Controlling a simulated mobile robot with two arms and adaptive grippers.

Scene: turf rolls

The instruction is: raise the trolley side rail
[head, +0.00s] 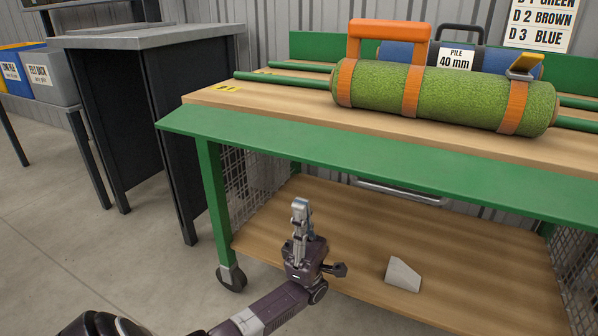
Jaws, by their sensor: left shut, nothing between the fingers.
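The green trolley has a long green side rail (380,162) along the front edge of its wooden top (270,103). The rail slopes outward and down from that edge; it does not stand upright. My left gripper (300,205) points upward with its fingers shut and empty. In the picture it lies below the rail, over the wooden lower shelf (450,255), with a visible gap between fingertips and rail. My right gripper is not in view.
A green turf roll (385,88) with orange straps and a blue roll (397,52) lie on the top. A pale wedge (403,275) sits on the lower shelf. A dark bench (150,38) and bins (48,72) stand left. The floor at left is clear.

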